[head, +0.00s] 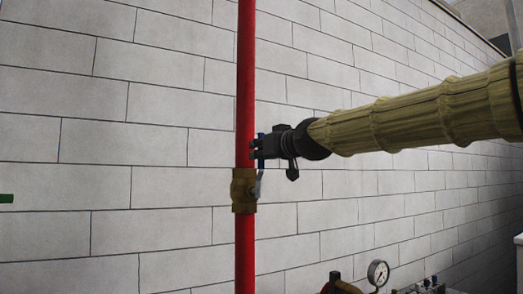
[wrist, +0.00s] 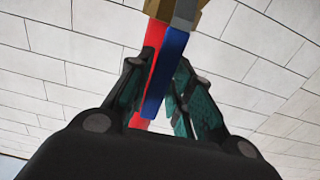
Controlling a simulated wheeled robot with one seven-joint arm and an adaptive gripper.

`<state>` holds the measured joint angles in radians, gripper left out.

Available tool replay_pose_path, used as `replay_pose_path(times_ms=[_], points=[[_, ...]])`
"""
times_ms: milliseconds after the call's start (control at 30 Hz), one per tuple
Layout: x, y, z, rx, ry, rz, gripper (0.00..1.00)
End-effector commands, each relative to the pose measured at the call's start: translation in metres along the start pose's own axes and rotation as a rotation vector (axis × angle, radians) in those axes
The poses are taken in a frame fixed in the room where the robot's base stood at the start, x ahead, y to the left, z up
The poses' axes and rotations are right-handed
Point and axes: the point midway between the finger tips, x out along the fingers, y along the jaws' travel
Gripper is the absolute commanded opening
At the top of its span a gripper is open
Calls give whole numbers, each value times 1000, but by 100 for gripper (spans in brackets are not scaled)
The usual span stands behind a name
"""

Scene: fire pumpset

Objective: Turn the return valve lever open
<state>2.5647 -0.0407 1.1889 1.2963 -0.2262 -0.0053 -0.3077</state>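The return valve is a brass body (head: 243,192) on a vertical red pipe (head: 246,80). Its lever has a silvery lower part (head: 259,186) and a blue handle that points up, roughly along the pipe. My gripper (head: 256,149) is at the upper part of the lever, coming from the right. In the wrist view the blue handle (wrist: 164,72) runs between the two fingers of my gripper (wrist: 161,68), with a finger on each side. A gap shows between the handle and the right finger; contact on the left side is unclear. The brass body shows at the top edge (wrist: 185,12).
A pale block wall (head: 120,100) stands behind the pipe. A pressure gauge (head: 378,273) and other pump fittings are at the lower right. A green piece (head: 6,198) shows at the left edge. The space left of the pipe looks clear.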

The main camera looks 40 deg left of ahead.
Motion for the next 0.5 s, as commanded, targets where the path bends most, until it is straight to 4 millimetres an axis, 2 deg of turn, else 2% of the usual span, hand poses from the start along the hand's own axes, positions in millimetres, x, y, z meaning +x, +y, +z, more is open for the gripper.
replay_pose_path(times_ms=[67,367,500], points=[[0,0,0,1,1,0,38],[-1,0,-2,2,3,1,38],[-8,1,-3,2,4,1,38]])
